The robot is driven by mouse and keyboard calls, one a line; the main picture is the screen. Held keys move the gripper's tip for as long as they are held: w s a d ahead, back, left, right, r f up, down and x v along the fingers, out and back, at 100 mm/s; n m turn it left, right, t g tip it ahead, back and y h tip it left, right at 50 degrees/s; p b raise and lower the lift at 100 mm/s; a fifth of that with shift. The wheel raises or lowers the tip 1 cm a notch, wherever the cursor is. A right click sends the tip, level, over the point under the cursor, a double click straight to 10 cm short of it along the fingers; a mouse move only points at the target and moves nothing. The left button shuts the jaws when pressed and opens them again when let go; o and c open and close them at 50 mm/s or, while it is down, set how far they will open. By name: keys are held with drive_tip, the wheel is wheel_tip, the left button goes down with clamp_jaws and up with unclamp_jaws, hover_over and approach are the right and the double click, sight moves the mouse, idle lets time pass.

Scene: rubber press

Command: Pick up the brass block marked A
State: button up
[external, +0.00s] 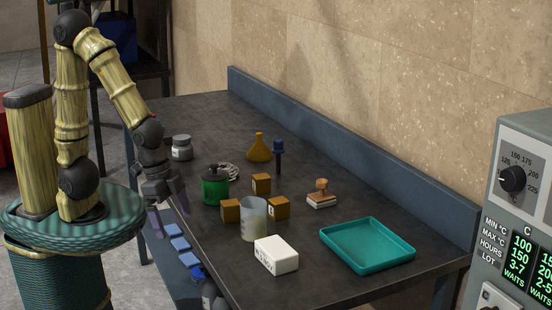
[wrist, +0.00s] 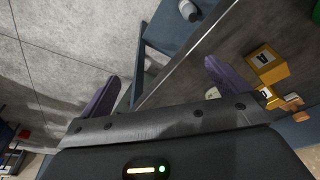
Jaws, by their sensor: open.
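Three brass blocks stand on the dark bench in the external view: one at the back (external: 261,184), one at left (external: 230,210) and one at right (external: 278,208), partly behind a clear beaker (external: 253,219). Their letters are too small to read there. In the wrist view, a brass block with a label reading A (wrist: 267,68) lies right of the right finger. I cannot tell surely which external block it is. Another brass block (wrist: 270,97) shows below it. My gripper (external: 168,208) is open and empty, left of the bench edge; it also shows in the wrist view (wrist: 162,72).
A green jar (external: 215,187) stands by the left block. A white box (external: 276,254), a teal tray (external: 367,244), a wooden-handled stamp (external: 321,195), a yellow flask (external: 259,148) and a grey jar (external: 182,148) are also on the bench. Bottles (external: 208,291) stand below its front edge.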

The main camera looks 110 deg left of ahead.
idle(0.4)
drive_tip(key=c, duration=0.8)
drive_tip(key=shift+c, duration=0.2)
